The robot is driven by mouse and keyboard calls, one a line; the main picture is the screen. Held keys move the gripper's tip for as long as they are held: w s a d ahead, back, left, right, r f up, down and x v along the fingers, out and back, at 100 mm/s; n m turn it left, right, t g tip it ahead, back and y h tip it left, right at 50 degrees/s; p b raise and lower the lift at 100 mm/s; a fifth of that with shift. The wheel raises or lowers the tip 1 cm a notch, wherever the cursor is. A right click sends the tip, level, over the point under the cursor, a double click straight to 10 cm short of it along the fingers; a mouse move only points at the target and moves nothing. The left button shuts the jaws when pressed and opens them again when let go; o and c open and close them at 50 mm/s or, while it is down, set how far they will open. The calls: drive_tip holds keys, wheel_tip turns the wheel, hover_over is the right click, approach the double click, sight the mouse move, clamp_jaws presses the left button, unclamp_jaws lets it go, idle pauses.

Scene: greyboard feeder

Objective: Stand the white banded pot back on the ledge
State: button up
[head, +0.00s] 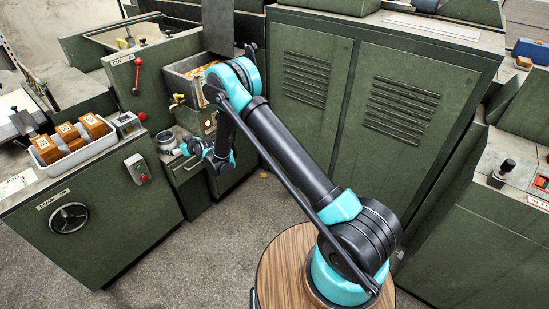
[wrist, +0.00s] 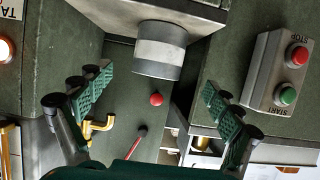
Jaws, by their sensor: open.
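The white banded pot (head: 166,140) is a short grey cylinder with a pale band, and it looks upright on the small green ledge (head: 185,157) beside the feeder. In the wrist view, which is upside down, the pot (wrist: 158,50) shows at top centre with its white band around the middle. My gripper (wrist: 157,81) is open, with one green-padded finger on each side of the picture. The pot lies between and beyond the fingertips, with no contact visible. In the head view my gripper (head: 184,148) is just right of the pot, small and partly blended with the wrist.
A start/stop box (wrist: 280,72) is at right in the wrist view. A red knob (wrist: 156,99) and a yellow tap (wrist: 98,126) are near the fingers. A white tray (head: 75,150) of brown blocks stands left on the cabinet.

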drive_tip(key=s+d+r+m+h, duration=0.1)
drive_tip(key=d+r+m+h, duration=0.1)
drive_tip(key=d+r, duration=0.85)
drive_tip(key=s+d+r+m+h, duration=0.15)
drive_tip(key=d+r, duration=0.35)
drive_tip(key=d, duration=1.1)
drive_tip(key=s+d+r+m+g+h, duration=0.1)
drive_tip(key=s+d+r+m+h, duration=0.1)
drive_tip(key=s+d, duration=0.85)
drive_tip(key=s+d+r+m+g+h, duration=0.2)
drive_tip(key=s+d+h, duration=0.1)
drive_tip(key=s+d, duration=0.75)
drive_tip(key=s+d+f+m+g+h, duration=0.1)
drive_tip(key=s+d+f+m, duration=0.1)
drive_tip(key=s+d, duration=0.8)
drive_tip(key=s+f, duration=0.1)
drive_tip(key=s, duration=0.3)
drive_tip(key=shift+s+d+f+g+h, duration=0.15)
drive_tip(key=shift+s+d+g+h, duration=0.15)
drive_tip(key=shift+s+d+h, duration=0.1)
drive_tip(key=shift+a, duration=0.1)
drive_tip(key=shift+c, duration=0.4)
